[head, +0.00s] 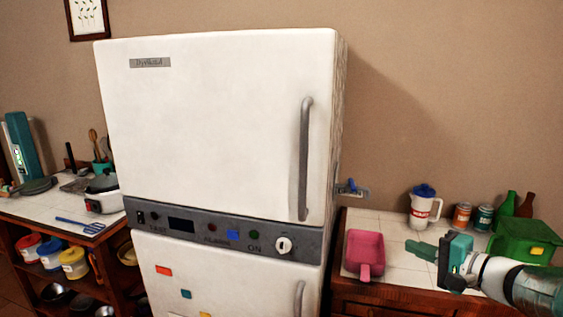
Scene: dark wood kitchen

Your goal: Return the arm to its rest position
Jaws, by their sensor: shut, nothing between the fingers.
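My gripper (428,252) is at the lower right in the head view, at the end of my arm, which comes in from the right edge. Its teal fingers point left and are closed together with nothing between them. It shows in front of the tiled right counter (400,262), to the right of a pink scoop-like dish (365,252). It looks apart from the dish, though the distance is hard to tell.
A white fridge (220,120) with both doors shut fills the middle. A white jug (423,208), cans (483,217), bottles and a green bin (525,242) stand on the right counter. The left counter (50,205) holds a cooker (103,192) and a blue spatula (80,226).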

